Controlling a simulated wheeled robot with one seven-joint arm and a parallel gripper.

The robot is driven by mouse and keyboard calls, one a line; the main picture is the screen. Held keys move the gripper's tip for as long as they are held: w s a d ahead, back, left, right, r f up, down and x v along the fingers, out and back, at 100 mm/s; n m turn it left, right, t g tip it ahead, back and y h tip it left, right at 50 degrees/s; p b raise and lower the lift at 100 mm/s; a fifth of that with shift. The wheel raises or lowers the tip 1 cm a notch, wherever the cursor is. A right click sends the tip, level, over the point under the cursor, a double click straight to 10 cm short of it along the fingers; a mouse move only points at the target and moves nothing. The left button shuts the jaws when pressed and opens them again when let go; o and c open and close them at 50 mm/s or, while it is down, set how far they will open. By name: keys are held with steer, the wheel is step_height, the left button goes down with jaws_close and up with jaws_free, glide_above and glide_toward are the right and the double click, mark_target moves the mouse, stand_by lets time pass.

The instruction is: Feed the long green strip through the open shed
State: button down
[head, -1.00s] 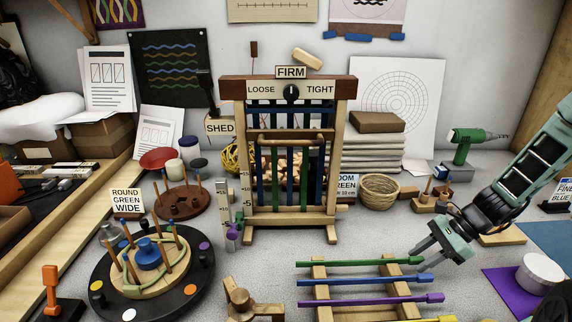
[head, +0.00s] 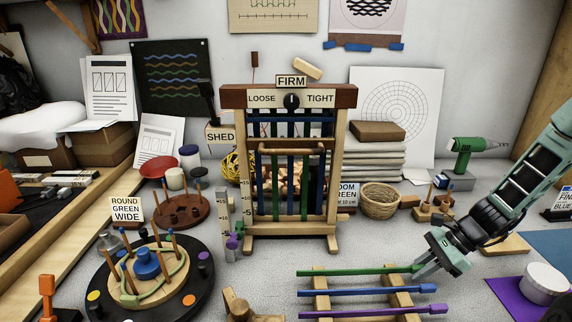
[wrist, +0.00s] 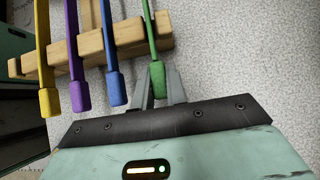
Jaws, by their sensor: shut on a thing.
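The long green strip (head: 355,271) lies across the wooden rack (head: 320,283), with its thick end at the right. My gripper (head: 420,268) is shut on that end. In the wrist view the green strip (wrist: 156,78) sits between the fingers of my gripper (wrist: 161,88). The loom (head: 338,180) stands upright behind, with green and blue vertical strips and a wooden bar (head: 290,151) across them. A "SHED" sign (head: 219,135) hangs at its left. From here I cannot tell how wide the shed is.
A blue strip (head: 365,292) and a purple strip (head: 375,311) lie nearer on the rack; a yellow strip (wrist: 45,70) shows in the wrist view. A basket (head: 380,197) stands right of the loom. A round black peg board (head: 190,290) is at front left. Bare grey table lies between rack and loom.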

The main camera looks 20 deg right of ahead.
steer(key=shift+r+p, duration=2.8)
steer(key=shift+r, duration=0.55)
steer(key=shift+f, duration=0.1)
